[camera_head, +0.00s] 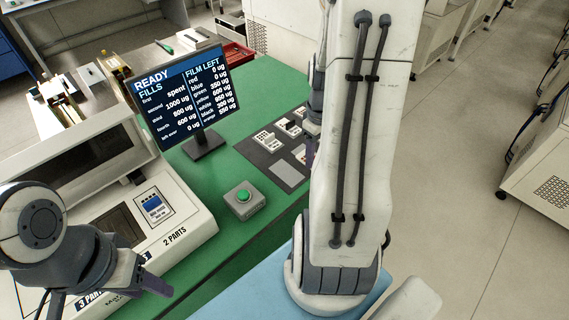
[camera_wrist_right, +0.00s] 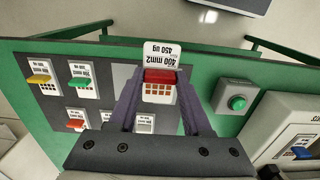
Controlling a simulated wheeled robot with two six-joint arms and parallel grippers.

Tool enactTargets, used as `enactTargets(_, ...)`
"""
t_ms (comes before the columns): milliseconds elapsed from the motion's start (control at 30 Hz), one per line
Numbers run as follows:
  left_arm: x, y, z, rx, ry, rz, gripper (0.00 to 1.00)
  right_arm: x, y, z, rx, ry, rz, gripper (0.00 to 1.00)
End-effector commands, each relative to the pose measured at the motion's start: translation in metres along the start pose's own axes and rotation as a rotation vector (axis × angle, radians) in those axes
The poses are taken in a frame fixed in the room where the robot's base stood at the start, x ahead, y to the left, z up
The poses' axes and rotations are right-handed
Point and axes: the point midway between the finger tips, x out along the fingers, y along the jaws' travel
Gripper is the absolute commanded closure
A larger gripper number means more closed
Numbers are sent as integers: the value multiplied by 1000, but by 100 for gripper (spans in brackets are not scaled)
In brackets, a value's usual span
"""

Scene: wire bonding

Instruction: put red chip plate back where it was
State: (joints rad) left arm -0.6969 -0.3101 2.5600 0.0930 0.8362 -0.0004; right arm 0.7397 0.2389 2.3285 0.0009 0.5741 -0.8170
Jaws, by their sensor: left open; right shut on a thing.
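The red chip plate (camera_wrist_right: 161,56) is a white card with a red block and a grid of small red-brown squares, printed "400 mm2 450 ug". In the right wrist view my right gripper (camera_wrist_right: 161,84) is shut on it, one purple finger on each side. It appears above the dark grey mat (camera_wrist_right: 113,77); I cannot tell the exact height. In the head view my right arm hides the plate and most of that gripper. My left gripper (camera_head: 143,264) is open and empty at lower left, by the machine's front.
Plates with yellow (camera_wrist_right: 40,79), green (camera_wrist_right: 80,83) and orange-red (camera_wrist_right: 76,124) blocks lie on the mat. A green button box (camera_head: 244,200), a monitor (camera_head: 190,95) and a white machine (camera_head: 150,225) stand nearby.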

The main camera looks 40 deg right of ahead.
Motion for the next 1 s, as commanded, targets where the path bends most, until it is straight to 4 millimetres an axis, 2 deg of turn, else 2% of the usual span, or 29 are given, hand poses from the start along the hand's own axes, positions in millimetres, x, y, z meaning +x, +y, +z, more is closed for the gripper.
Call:
enactTargets(33,-2,0,0,0,0,0,50,8,-6,-12,-9,-4,-4,100)
enactTargets(200,-7,0,0,0,0,0,50,30,-16,-49,-6,-3,-2,100)
enactTargets(400,-10,1,0,0,0,0,50,46,-24,-74,-3,-1,-1,100)
enactTargets(533,-11,1,-1,0,0,0,50,54,-25,-77,-2,-2,-1,100)
enactTargets(767,-15,1,-1,0,0,0,50,85,-25,-76,-1,-2,-2,100)
enactTargets(1000,-15,1,-1,0,0,0,50,88,-24,-77,-1,1,1,100)
